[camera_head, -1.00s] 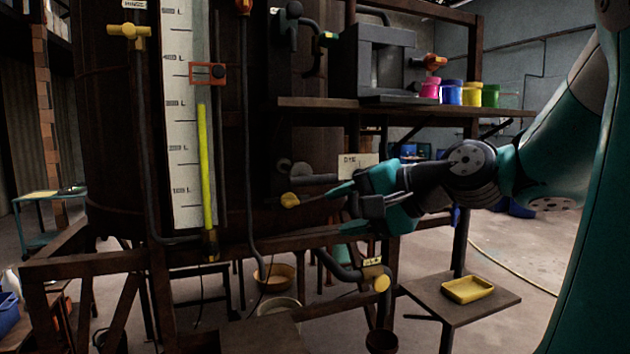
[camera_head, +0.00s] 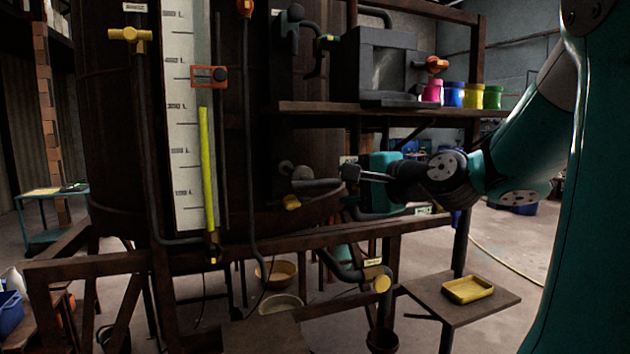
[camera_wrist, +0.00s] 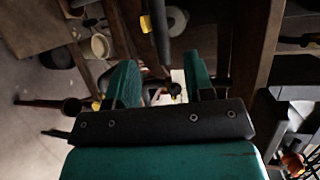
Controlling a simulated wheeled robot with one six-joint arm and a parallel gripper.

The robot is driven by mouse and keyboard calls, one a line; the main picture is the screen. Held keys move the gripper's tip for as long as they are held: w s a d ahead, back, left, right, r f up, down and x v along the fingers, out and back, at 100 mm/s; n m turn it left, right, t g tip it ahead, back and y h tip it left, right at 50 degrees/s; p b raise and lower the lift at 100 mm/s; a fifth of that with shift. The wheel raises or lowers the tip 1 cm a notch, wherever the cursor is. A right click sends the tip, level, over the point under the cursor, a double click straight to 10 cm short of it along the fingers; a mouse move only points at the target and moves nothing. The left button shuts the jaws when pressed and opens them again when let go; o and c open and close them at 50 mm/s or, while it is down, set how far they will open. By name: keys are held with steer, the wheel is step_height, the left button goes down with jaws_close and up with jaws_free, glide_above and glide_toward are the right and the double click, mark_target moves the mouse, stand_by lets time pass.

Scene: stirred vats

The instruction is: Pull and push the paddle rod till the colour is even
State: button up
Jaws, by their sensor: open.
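The big dark vat (camera_head: 110,120) fills the left half of the head view. A dark horizontal rod (camera_head: 312,186), which looks like the paddle rod, sticks out of its lower right side. A round flange is behind it and a yellow knob (camera_head: 291,203) just below. In the wrist view a dark rod (camera_wrist: 160,38) comes down from the top, beyond the fingers, with a yellow knob (camera_wrist: 146,24) beside it. My gripper (camera_wrist: 160,78) is open and empty, apart from the rod. In the head view my gripper (camera_head: 352,173) is just right of the rod's end.
A sight tube (camera_head: 207,165) shows a yellow-green column beside a white scale. A wooden rail (camera_head: 250,244) runs below the rod. A shelf (camera_head: 400,108) with several coloured pots is above my arm. A yellow tray (camera_head: 468,290) sits on a low stand at the right.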

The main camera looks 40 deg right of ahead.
mark_target(319, 185)
steer(key=p+x, duration=0.2)
steer(key=x, duration=0.7)
steer(key=shift+w, duration=0.1)
jaws_close()
